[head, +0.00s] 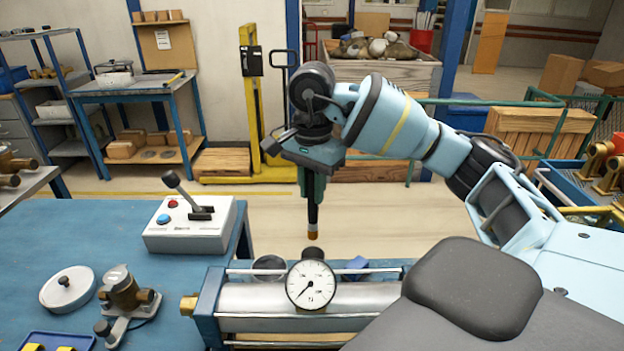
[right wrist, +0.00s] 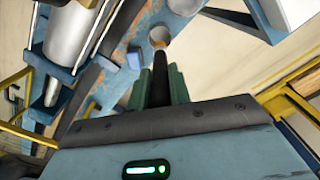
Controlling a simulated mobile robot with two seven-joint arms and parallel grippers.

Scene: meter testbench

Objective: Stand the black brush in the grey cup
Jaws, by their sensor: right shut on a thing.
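The black brush (head: 312,212) hangs upright, its orange-brown tip down, from my right gripper (head: 312,180), which is shut on it. In the right wrist view the brush (right wrist: 160,90) sits between the green fingers (right wrist: 160,84). The grey cup (right wrist: 160,35) is seen from above there, and the brush tip overlaps its near rim in the picture. In the head view a round grey opening (head: 270,266) behind the big cylinder looks like the cup, below and left of the brush tip. The tip appears above it and apart. My left gripper is not in view.
The test bench cylinder (head: 350,296) with a dial gauge (head: 311,285) stands in front of the brush. A blue block (head: 356,267) lies behind it. A joystick box (head: 190,225) and a brass fitting (head: 128,292) stand on the blue table (head: 70,228) at left.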

